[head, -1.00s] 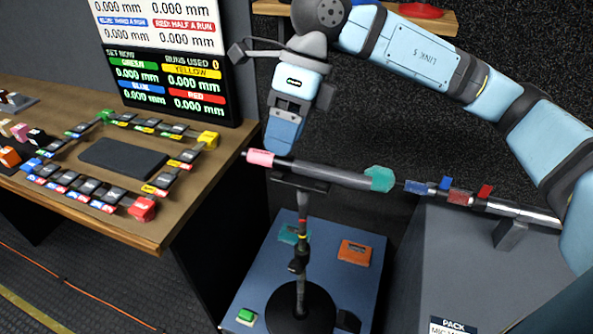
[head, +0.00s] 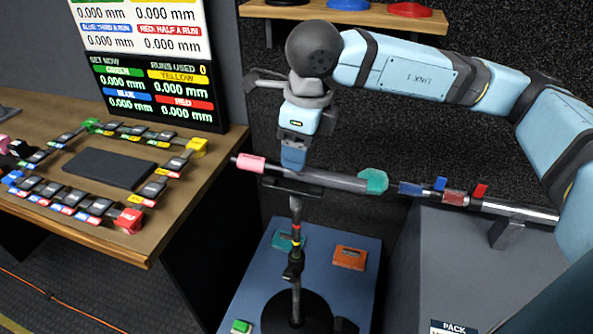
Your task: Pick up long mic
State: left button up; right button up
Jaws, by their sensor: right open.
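The long mic (head: 335,180) is a slim grey tube with a pink band (head: 251,163) near its left tip and a teal piece (head: 374,181) at its right. It lies nearly level across the dark cradle of a stand (head: 295,235). My right gripper (head: 293,160) is open, pointing down at the mic just right of the pink band. Its blue finger overlaps the tube in the picture; I cannot tell whether it touches. The far finger is hidden. My left gripper is not in view.
A grey tube (head: 520,211) with blue and red pieces continues the mic's line above a grey box (head: 450,270). A wooden desk (head: 225,165) with coloured blocks and a screen (head: 155,90) is at left. A shelf (head: 345,16) is above. A blue platform (head: 265,265) holds the stand.

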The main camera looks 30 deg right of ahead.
notch_tip(320, 180, down, 5)
jog(key=shift+w+a+r, duration=0.1)
jog(key=shift+a+r, duration=0.05)
jog(key=shift+r, duration=0.05)
jog(key=shift+c, duration=0.2)
grip_shut()
jog(key=shift+r, duration=0.15)
